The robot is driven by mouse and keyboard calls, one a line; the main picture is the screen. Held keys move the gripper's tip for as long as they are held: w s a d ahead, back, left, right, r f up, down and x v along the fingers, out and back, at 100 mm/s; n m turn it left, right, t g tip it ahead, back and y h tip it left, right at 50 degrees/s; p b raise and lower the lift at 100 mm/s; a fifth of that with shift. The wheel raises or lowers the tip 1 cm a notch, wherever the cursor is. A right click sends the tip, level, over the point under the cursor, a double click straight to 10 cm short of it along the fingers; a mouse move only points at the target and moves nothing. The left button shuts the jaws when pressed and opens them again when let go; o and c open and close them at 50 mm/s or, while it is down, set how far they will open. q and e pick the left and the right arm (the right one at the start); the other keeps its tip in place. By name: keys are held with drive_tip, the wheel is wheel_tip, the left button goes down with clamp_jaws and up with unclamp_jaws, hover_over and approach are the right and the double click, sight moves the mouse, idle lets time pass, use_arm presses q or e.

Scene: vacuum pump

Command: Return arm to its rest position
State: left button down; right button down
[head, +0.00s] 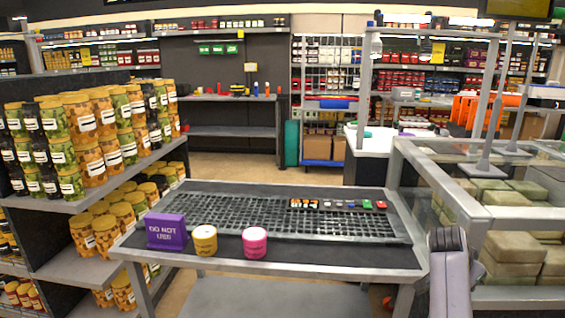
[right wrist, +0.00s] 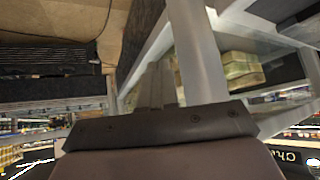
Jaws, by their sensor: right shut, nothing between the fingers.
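My right arm (head: 452,275) stands upright at the lower right of the head view, beside the right edge of the grey table. In the right wrist view my right gripper (right wrist: 157,75) shows beyond its dark mount, with its fingers together and nothing held. The gripper appears clear of the table and beside the metal frame. My left arm and left gripper are not in the head view.
The table (head: 330,256) carries a purple "DO NOT USE" sign (head: 166,231), a yellow tub (head: 204,240), a pink tub (head: 255,242) and small coloured items. Jar shelves (head: 60,210) stand left. A glass-sided case (head: 420,185) with green blocks stands right, close to my right arm.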

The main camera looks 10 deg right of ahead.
drive_tip(key=s+a+f+n+t+y, duration=0.1)
drive_tip(key=s+a+f+n+t, duration=0.2)
drive_tip(key=a+f+n, duration=0.35)
drive_tip(key=s+a+f+n+t+y, duration=0.1)
drive_tip(key=s+a+f+n+t, duration=0.2)
drive_tip(key=a+f+n+t, duration=0.25)
drive_tip(key=s+a+f+n+y, duration=0.2)
drive_tip(key=s+a+y, duration=0.2)
drive_tip(key=s+a, duration=0.4)
drive_tip(key=s+a+f+n+y+p, duration=0.1)
drive_tip(key=s+a+f+n+y, duration=0.2)
drive_tip(key=s+a, duration=0.4)
drive_tip(key=a+y, duration=0.1)
drive_tip(key=a, duration=0.3)
drive_tip(key=shift+s+f+n, duration=0.2)
drive_tip(key=shift+s+n, duration=0.1)
drive_tip(key=shift+s, duration=0.05)
